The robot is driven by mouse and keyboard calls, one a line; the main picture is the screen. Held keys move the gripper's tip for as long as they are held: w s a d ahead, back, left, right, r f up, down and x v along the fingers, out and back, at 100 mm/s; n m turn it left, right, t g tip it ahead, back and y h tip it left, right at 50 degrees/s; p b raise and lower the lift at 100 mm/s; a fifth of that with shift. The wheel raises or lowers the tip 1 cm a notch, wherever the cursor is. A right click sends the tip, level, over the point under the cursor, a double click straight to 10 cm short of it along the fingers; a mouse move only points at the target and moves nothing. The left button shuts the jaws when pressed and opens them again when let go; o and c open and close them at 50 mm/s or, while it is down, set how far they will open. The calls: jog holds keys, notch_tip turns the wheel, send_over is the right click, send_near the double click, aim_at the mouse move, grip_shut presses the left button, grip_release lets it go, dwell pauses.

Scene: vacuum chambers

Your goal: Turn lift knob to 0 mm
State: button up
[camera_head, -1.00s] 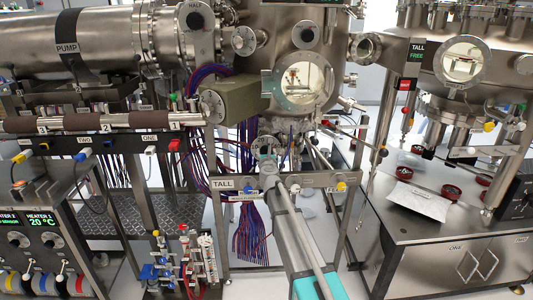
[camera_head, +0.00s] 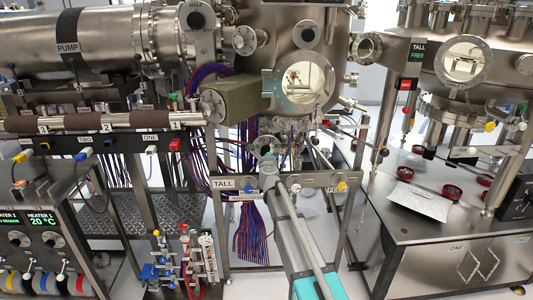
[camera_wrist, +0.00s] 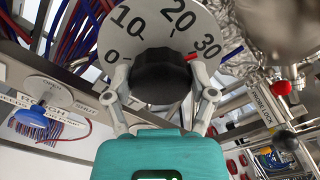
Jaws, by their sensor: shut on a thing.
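The lift knob (camera_wrist: 160,78) is round and black, with a red pointer on its upper right edge. The pointer is close to the 30 mark on the white dial (camera_wrist: 147,24), which reads 0, 10, 20 and 30. In the wrist view my gripper (camera_wrist: 163,84) has one grey finger on each side of the knob and is shut on it. In the head view my gripper (camera_head: 267,157) is at the front of the middle chamber frame; the knob cannot be made out there.
In the wrist view a blue knob (camera_wrist: 38,110) with an OPEN/SHUT plate is at left. A red ball handle (camera_wrist: 281,88) and a black ball (camera_wrist: 286,140) are at right, near crumpled foil (camera_wrist: 243,66). In the head view the crossbar labelled TALL (camera_head: 318,181) runs beside my arm.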

jog(key=n, duration=0.4)
jog(key=shift+f+n, duration=0.1)
jog(key=shift+n, duration=0.2)
jog(key=n, duration=0.4)
jog(key=shift+a+n, duration=0.1)
jog(key=shift+n, duration=0.2)
jog(key=n, duration=0.4)
jog(key=shift+f+n, duration=0.15)
jog(key=shift+n, duration=0.15)
jog(key=n, duration=0.4)
jog(key=shift+b, duration=0.3)
jog(key=n, duration=0.5)
jog(key=shift+f+n, duration=0.1)
jog(key=shift+n, duration=0.3)
jog(key=n, duration=0.5)
jog(key=shift+d+n, duration=0.25)
jog(key=shift+n, duration=0.05)
jog(key=o, duration=1)
jog(key=shift+o, duration=0.2)
